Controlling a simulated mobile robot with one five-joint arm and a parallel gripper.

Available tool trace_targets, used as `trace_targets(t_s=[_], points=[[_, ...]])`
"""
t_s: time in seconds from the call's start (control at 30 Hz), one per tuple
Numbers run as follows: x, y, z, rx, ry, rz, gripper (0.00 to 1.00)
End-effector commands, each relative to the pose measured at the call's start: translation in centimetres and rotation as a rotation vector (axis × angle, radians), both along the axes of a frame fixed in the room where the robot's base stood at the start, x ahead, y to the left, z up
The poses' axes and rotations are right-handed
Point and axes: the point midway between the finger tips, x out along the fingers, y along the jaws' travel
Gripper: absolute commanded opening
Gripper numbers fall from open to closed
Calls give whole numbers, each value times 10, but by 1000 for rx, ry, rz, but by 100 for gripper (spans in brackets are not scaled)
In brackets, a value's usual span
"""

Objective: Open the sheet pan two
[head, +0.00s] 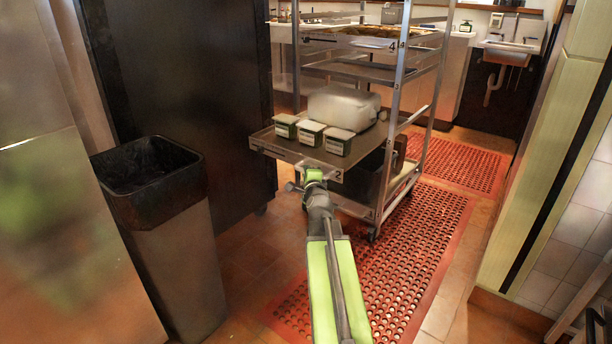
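Sheet pan two (282,153) is a flat metal pan on a lower level of the wheeled rack (397,90). Its front edge carries the label "2" and sticks out past the rack posts toward me. Several small green-and-white boxes (338,141) and a large pale translucent container (343,106) are on it. My gripper (311,176) is at the pan's front edge, just left of the label. The fingers are small and partly hidden by my arm, so I cannot tell whether they grip the edge.
A tall dark bin (172,235) stands at the left, beside a dark cabinet (183,85). Red perforated mats (415,260) cover the floor under and right of the rack. A pale green-edged panel (545,160) stands at the right. A sink (509,50) is at the back.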

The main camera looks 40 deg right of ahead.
Motion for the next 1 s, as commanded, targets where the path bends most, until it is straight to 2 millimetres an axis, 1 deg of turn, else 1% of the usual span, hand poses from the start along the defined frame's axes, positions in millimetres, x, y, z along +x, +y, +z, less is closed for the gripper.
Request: trace_targets(t_s=[0.03,0.2,0.57,0.6,0.73,1.0], points=[[2,-2,0,3,2,-2,0],[0,-8,0,3,2,-17,0],[-1,-8,-1,3,2,-19,0],[-1,-8,-1,4,3,-19,19],[-1,-8,-1,3,2,-18,36],[0,-7,0,1,1,-18,36]])
